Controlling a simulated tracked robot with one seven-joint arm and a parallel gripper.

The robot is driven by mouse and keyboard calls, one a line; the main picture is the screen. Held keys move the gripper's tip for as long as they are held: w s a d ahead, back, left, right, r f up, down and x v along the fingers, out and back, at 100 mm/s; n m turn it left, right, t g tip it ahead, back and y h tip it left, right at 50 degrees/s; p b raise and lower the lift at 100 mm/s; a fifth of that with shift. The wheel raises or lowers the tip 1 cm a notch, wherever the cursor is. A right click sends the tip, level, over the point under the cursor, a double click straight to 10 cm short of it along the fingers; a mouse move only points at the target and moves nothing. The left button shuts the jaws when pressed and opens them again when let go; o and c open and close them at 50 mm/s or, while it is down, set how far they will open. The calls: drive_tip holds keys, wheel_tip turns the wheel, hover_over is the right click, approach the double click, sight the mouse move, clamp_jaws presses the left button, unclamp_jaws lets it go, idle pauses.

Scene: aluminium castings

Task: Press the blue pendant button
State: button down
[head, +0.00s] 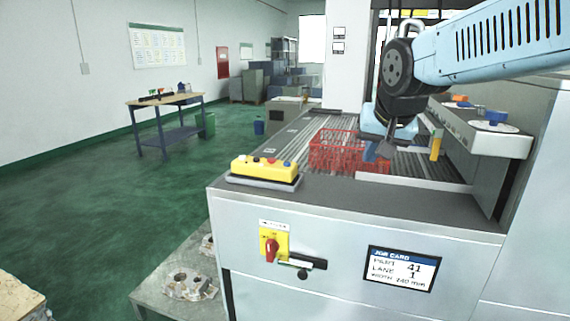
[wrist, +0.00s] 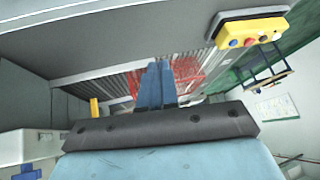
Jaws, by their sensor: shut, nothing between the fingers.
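The yellow pendant (head: 262,167) lies on a grey base at the left front corner of the machine top. It carries a row of coloured buttons. My gripper (head: 372,151) is to the right of the pendant, over the red crate area and clear of the buttons. Its blue fingers (wrist: 155,84) are together, with nothing between them. In the head view the buttons are small and their colours hard to separate.
A red mesh crate (head: 335,153) stands on the roller conveyor behind the machine's front edge. A yellow post (head: 436,145) stands to the right of my gripper. The grey top (head: 390,196) between pendant and right wall is clear. A job card screen (head: 401,269) is on the front panel.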

drive_tip(key=w+a+r+m+t, duration=0.1)
drive_tip(key=w+a+r+m, duration=0.1)
drive_tip(key=w+a, duration=0.65)
drive_tip(key=m+y, duration=0.1)
drive_tip(key=y, duration=0.1)
hover_over(289, 164)
drive_tip(key=shift+w+r+t, duration=0.1)
drive_tip(key=shift+r+t, duration=0.05)
drive_tip(key=shift+t, duration=0.25)
wheel_tip(289, 164, down, 8)
drive_tip(key=shift+f, duration=0.45)
drive_tip(key=shift+f, duration=0.8)
idle(2.2)
drive_tip(key=shift+r, duration=0.9)
drive_tip(key=shift+r, duration=0.1)
